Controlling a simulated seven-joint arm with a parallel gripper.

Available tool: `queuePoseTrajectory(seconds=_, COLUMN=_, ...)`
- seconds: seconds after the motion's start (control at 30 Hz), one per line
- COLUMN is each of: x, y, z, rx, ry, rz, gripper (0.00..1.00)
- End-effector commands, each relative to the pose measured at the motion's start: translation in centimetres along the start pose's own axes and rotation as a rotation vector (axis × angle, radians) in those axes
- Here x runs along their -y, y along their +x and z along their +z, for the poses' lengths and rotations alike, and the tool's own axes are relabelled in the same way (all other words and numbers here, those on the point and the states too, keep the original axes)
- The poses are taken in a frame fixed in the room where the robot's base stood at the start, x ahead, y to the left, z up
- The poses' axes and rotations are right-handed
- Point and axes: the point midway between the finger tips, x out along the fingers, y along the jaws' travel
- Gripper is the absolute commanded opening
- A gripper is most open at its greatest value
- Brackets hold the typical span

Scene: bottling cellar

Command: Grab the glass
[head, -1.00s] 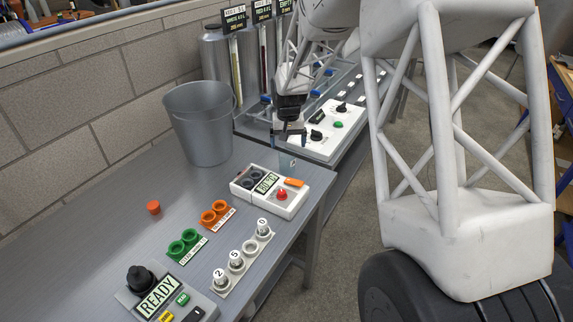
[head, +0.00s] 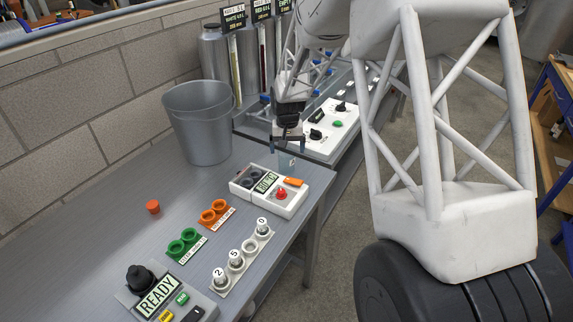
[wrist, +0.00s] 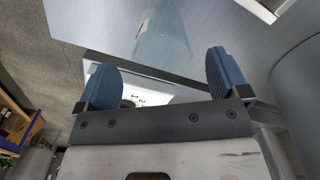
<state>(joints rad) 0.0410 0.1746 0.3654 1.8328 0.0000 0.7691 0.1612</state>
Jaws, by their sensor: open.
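The glass is a clear, faintly blue tumbler (head: 286,161), partly hidden below my gripper (head: 288,146) at the far end of the grey table in the head view. In the wrist view the see-through glass (wrist: 167,38) shows ahead of and between my two blue fingertips (wrist: 165,76). The fingers are spread wide apart with nothing held between them. Whether a finger touches the glass cannot be told.
A control box (head: 290,200) with a red button stands close in front of the glass. A grey bucket (head: 200,135) stands to its left. Another white panel (head: 330,140) lies behind. Green rings (head: 183,243), orange rings (head: 213,212) and an orange cap (head: 153,207) are nearer.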

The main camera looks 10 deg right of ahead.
Motion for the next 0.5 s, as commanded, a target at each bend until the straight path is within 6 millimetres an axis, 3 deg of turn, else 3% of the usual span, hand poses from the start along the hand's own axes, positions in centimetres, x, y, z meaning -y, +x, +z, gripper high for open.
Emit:
queuePoseTrajectory(seconds=0.27, x=0.0, y=0.4, z=0.0, rx=0.001, ry=0.000, rz=0.000, gripper=0.93)
queuePoseTrajectory(seconds=0.5, x=0.2, y=2.8, z=0.0, rx=0.002, ry=0.000, rz=0.000, gripper=0.93)
